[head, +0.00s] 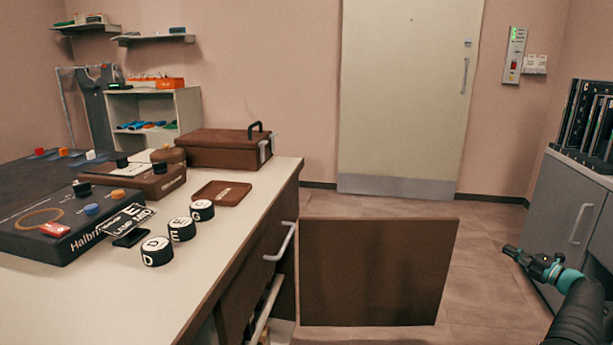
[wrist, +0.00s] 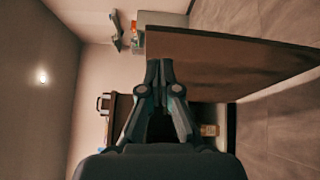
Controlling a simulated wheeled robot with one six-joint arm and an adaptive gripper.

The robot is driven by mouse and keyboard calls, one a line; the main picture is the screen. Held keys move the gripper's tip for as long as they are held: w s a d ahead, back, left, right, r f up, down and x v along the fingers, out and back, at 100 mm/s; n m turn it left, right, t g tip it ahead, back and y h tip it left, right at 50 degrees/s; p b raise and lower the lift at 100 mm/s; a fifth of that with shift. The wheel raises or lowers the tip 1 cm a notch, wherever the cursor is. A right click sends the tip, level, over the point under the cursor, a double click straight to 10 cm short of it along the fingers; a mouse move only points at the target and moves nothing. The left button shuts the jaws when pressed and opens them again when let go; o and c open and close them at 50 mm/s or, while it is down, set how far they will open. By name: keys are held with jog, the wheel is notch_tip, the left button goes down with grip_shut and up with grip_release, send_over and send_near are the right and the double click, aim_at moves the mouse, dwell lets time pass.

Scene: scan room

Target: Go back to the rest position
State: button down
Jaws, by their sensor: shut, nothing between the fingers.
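My gripper (head: 511,251) is at the lower right of the head view, at the end of my dark arm with a teal band. It is over the floor, to the right of the open brown door panel (head: 378,270) and apart from it. In the wrist view my gripper (wrist: 160,65) has its fingers together and nothing between them. The brown panel (wrist: 220,58) shows beyond the fingertips there, and the picture is turned on its side.
A desk (head: 205,285) at left carries a brown case (head: 215,150), a brown tray (head: 221,194), several black lettered knobs and a dark device (head: 65,225). A grey cabinet (head: 575,215) with upright folders stands at right. Floor (head: 490,240) is clear before the closed door (head: 400,90).

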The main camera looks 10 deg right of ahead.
jog(key=s+a+f+n+g, duration=0.2)
jog(key=f+n+g, duration=0.1)
jog(key=f+n, duration=0.45)
jog(key=s+a+f+n+g, duration=0.2)
jog(key=a+f+n+g, duration=0.1)
jog(key=f+n, duration=0.4)
jog(key=s+a+r+n+g+h, duration=0.1)
jog(key=s+a+r+n+g, duration=0.2)
jog(key=a+r+n, duration=0.5)
jog(key=s+a+r+n+g, duration=0.1)
jog(key=s+a+n+g, duration=0.35)
jog(key=a, duration=0.85)
jog(key=s+a+r+n+g+h, duration=0.1)
jog(key=s+a+r+n, duration=0.1)
jog(key=a+r+n, duration=0.55)
jog(key=s+a+r+n+t+h, duration=0.1)
jog(key=s+a+r+n, duration=0.2)
jog(key=s+a, duration=0.4)
jog(key=s+a+r+n+t+h, duration=0.1)
jog(key=s+a+r+n, duration=0.3)
jog(key=a, duration=0.9)
jog(key=s+a+r+n+t+h, duration=0.1)
jog(key=s+a+r+n, duration=0.3)
jog(key=s+a+n, duration=0.3)
jog(key=s+a, duration=0.3)
jog(key=s, duration=0.1)
jog(key=shift+s+r, duration=0.2)
jog(key=shift+s, duration=0.1)
jog(key=shift+a+n, duration=0.1)
jog(key=shift+n, duration=0.25)
